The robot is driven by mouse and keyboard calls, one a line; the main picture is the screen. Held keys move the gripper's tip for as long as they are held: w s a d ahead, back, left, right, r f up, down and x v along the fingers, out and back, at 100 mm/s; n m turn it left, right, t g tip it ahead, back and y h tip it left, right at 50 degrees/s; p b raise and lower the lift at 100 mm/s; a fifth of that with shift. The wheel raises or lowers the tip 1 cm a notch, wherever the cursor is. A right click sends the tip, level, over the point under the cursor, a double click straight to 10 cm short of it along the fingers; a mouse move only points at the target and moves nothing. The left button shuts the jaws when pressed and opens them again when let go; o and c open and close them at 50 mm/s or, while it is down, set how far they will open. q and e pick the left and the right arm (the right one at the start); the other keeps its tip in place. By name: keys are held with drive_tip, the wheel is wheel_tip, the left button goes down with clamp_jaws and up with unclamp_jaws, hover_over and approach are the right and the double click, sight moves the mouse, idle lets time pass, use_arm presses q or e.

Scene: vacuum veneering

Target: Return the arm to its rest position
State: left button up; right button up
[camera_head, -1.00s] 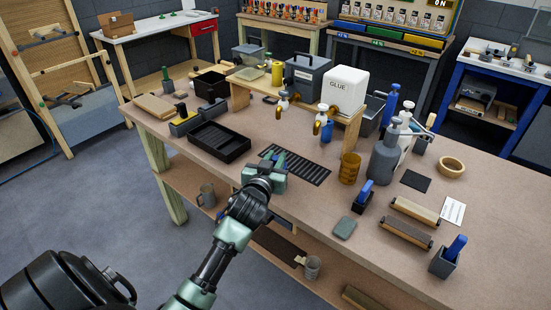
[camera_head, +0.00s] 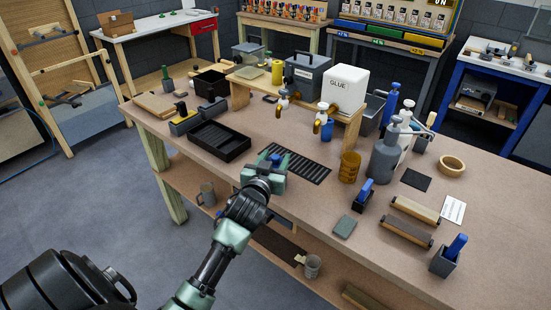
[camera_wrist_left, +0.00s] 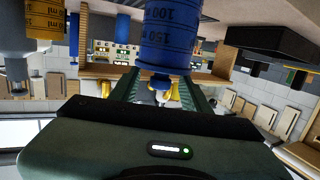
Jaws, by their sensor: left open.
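My left gripper (camera_head: 275,158) is at the front of the workbench, in front of the slotted black mat (camera_head: 300,166). It is open, with its green fingers pointing away from me toward the dispensers. A small blue patch shows between the fingers in the head view; I cannot tell what it is. In the left wrist view, a blue measuring cup (camera_wrist_left: 165,40) with black scale marks shows large beyond the gripper's green body (camera_wrist_left: 150,145), in line with the gap between the fingers. I see no contact. My right gripper is not in view.
A black tray (camera_head: 218,141) is left of the gripper. A blue cup (camera_head: 327,130) stands by the white glue box (camera_head: 344,88). An amber cup (camera_head: 349,167) and grey bottle (camera_head: 384,158) stand at right.

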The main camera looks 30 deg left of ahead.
use_arm(q)
drive_tip(key=s+d+f+m+g+h, duration=0.2)
drive_tip(key=s+d+f+g, duration=0.3)
drive_tip(key=s, duration=0.6)
drive_tip(key=s+d+f+m+g+h+b, duration=0.1)
drive_tip(key=s+d+f+m+g, duration=0.15)
drive_tip(key=s+d+f, duration=0.6)
drive_tip(key=s+d+f+m+g+h, duration=0.15)
drive_tip(key=s+d+f+g, duration=0.3)
drive_tip(key=s, duration=0.95)
wheel_tip(320, 180, down, 24)
drive_tip(key=s+a+g, duration=0.1)
drive_tip(key=s+a+f+g, duration=0.1)
drive_tip(key=s+a+f, duration=0.2)
drive_tip(key=s+f, duration=1.4)
drive_tip(key=shift+s, duration=0.25)
drive_tip(key=shift+h, duration=0.25)
